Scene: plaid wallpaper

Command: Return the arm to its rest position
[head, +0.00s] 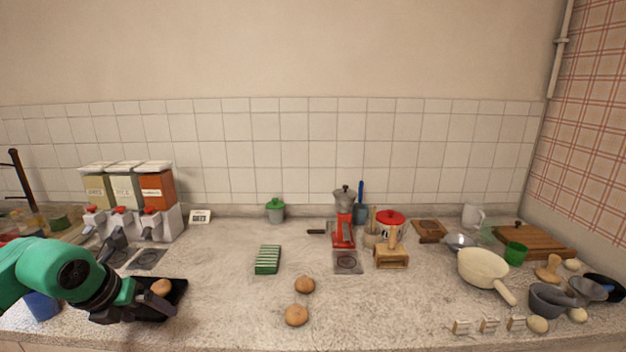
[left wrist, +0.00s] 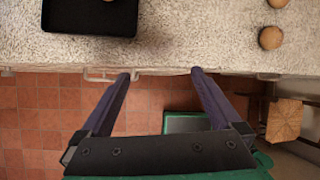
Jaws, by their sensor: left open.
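My left arm comes in from the left in the head view, with its gripper (head: 122,298) low over the counter's front left, in front of a black tray (head: 172,308). A round brown bun (head: 160,287) shows at the tray. In the left wrist view my left gripper (left wrist: 159,73) has its two fingers wide apart with nothing between them. The fingertips are over the counter's front edge, with the floor behind them. The black tray (left wrist: 90,16) shows at top left there, apart from the fingers. My right gripper is in neither view.
Two more buns (head: 304,284) (head: 296,315) lie mid-counter near a green-and-white striped block (head: 267,259). Dispensers (head: 128,205) stand behind my arm. A red coffee grinder (head: 343,231), a cream pan (head: 483,268) and bowls crowd the right. A wooden stool (left wrist: 284,118) stands below the counter.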

